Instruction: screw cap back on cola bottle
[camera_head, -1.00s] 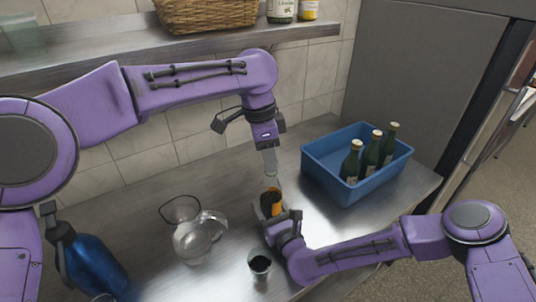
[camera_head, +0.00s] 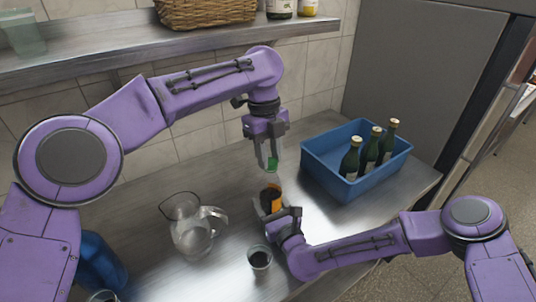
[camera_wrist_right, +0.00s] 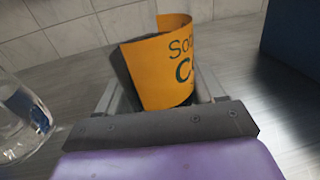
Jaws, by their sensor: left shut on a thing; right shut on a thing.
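The cola bottle (camera_head: 272,201) stands upright on the steel counter, with an orange label and dark contents. My right gripper (camera_head: 272,210) is shut around its body. In the right wrist view the bottle's orange label (camera_wrist_right: 160,65) fills the space between the fingers (camera_wrist_right: 160,95); the bottle's top is out of that view. My left gripper (camera_head: 269,160) points down above the bottle's neck, shut on a small green cap (camera_head: 271,164). The cap is directly over the bottle in the head view; whether it touches the mouth I cannot tell.
A blue crate (camera_head: 335,187) with several green bottles (camera_head: 372,150) stands to the right. A glass pitcher (camera_head: 190,235) stands left of the bottle, and a glass of dark drink (camera_head: 260,258) in front. A blue object (camera_head: 102,262) is partly behind my left arm. A shelf (camera_head: 150,52) runs above.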

